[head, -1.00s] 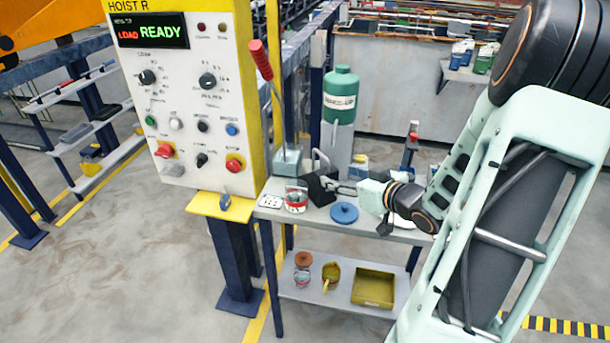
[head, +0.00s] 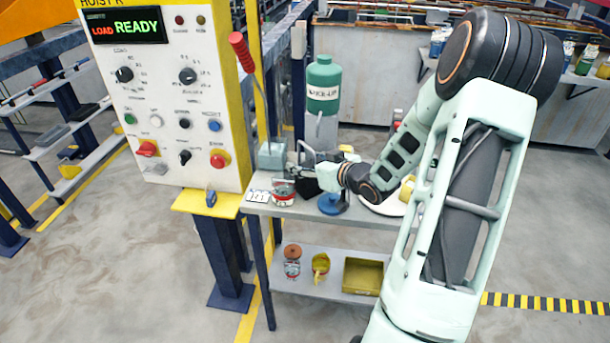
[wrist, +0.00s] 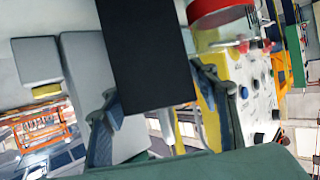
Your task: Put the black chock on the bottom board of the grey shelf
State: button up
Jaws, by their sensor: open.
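The black chock (head: 308,187) is on the top board of the grey shelf (head: 290,212), partly hidden by my gripper (head: 297,171). In the wrist view the chock (wrist: 146,50) is a large dark block that reaches down between my two spread fingers (wrist: 160,118). The fingers are open on either side of it, with a gap showing at the right; contact at the left is unclear. The bottom board (head: 335,293) of the grey shelf is below, holding a few items.
The bottom board holds a brown-lidded jar (head: 292,268), a yellow mug (head: 320,266) and a yellow tray (head: 362,277). A red-and-white can (head: 283,196) and a blue disc-topped item (head: 331,203) flank the chock. The hoist panel (head: 170,110) and a green bottle (head: 323,90) stand nearby.

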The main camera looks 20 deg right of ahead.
jog(key=shift+w+f, duration=0.15)
jog(key=shift+w, duration=0.25)
grip_shut()
